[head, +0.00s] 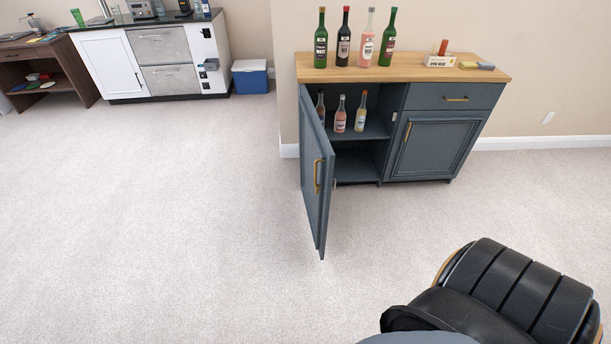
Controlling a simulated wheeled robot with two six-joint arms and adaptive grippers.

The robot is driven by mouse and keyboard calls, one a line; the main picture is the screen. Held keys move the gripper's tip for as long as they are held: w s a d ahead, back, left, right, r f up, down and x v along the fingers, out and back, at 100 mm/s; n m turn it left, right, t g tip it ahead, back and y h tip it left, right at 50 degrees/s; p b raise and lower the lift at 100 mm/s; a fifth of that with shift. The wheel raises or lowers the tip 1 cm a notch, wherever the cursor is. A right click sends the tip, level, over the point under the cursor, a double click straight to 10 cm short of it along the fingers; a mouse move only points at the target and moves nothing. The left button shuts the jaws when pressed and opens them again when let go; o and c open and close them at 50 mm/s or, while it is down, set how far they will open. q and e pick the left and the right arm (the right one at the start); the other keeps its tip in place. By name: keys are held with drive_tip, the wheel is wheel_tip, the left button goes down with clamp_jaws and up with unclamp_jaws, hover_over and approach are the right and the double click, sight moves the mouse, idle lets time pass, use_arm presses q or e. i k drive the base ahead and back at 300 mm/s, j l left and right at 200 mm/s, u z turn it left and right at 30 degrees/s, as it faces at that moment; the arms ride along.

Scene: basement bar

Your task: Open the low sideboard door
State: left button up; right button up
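The low sideboard (436,145) is dark blue-grey with a wooden top and stands against the wall at the right. Its left door (315,175) is swung wide open toward me, with a brass handle (317,177) on its outer face. Several bottles stand on the inner shelf (371,132), and the lower compartment looks empty. The right door (434,147) and the drawer (455,96) above it are shut. Neither of my grippers is in view.
Several bottles (343,40) and a small box (438,61) stand on the sideboard top. A black padded chair (515,295) is at the lower right. A white cabinet (104,62) and a blue cooler (250,78) stand at the back left. Carpet at left and centre is clear.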

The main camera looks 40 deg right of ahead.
sight(430, 144)
drive_tip(key=z, duration=2.2)
drive_tip(key=i+z, duration=0.1)
drive_tip(key=i, duration=0.95)
drive_tip(key=i+l+u, duration=0.1)
drive_tip(key=i, duration=0.45)
drive_tip(key=i+l, duration=0.15)
drive_tip(key=i, duration=0.35)
drive_tip(key=i+j+u, duration=0.1)
drive_tip(key=i+u, duration=1)
drive_tip(key=k, duration=0.1)
